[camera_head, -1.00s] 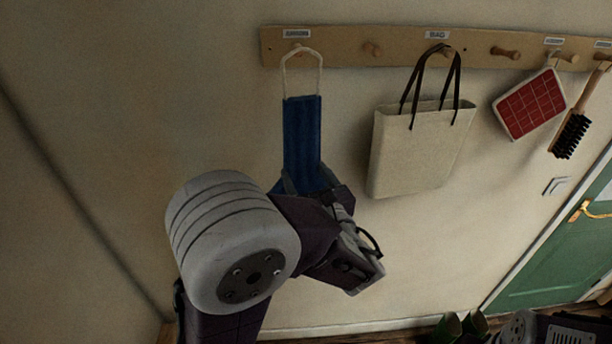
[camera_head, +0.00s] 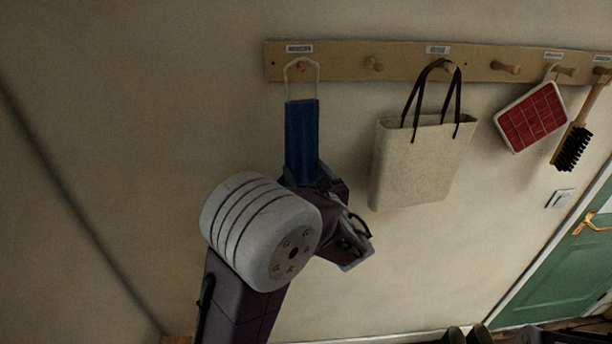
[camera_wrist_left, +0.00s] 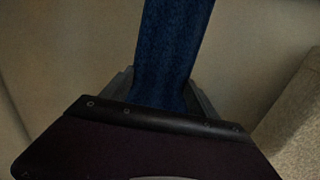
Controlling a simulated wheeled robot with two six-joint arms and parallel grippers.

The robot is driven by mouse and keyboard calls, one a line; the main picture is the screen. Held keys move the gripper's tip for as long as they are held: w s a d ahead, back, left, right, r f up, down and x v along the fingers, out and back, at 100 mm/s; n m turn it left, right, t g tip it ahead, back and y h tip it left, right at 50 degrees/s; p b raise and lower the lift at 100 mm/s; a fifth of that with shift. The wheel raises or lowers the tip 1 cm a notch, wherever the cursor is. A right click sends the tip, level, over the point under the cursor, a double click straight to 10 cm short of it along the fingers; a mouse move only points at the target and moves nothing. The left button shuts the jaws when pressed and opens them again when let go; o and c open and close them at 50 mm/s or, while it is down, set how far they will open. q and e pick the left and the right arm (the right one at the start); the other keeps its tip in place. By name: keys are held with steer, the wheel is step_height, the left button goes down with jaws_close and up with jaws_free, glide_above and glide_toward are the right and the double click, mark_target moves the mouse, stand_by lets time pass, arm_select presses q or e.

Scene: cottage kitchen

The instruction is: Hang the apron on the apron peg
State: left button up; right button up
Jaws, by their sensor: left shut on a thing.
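The apron (camera_head: 301,135) is a narrow blue cloth with a pale neck loop (camera_head: 318,82) at its top, hanging upright against the wall. The loop's upper end lies at the leftmost peg (camera_head: 301,66), under a small label. The peg shows inside the loop, but I cannot tell whether the loop rests on it or is only in front of it. My left gripper (camera_head: 304,178) is shut on the lower end of the apron. The left wrist view shows the blue cloth (camera_wrist_left: 172,50) rising from between the fingers.
The wooden peg rail (camera_head: 340,62) runs along the wall. An empty peg (camera_head: 373,64) is right of the apron. A cream bag (camera_head: 422,165), a red-and-white checked item (camera_head: 531,117) and a brush (camera_head: 574,145) hang further right. A green door (camera_head: 560,280) is at lower right.

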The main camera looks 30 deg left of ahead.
arm_select(q)
steer(key=shift+w+a, duration=0.55)
steer(key=shift+w, duration=0.3)
steer(key=shift+w+a+f, duration=0.15)
steer(key=shift+w, duration=0.1)
steer(key=shift+w+a+f+b, duration=0.25)
steer(key=shift+w+f+b, duration=0.25)
steer(key=shift+b, duration=0.25)
steer(key=shift+s+f, duration=0.1)
steer(key=shift+f, duration=0.05)
steer(key=o, duration=1.7)
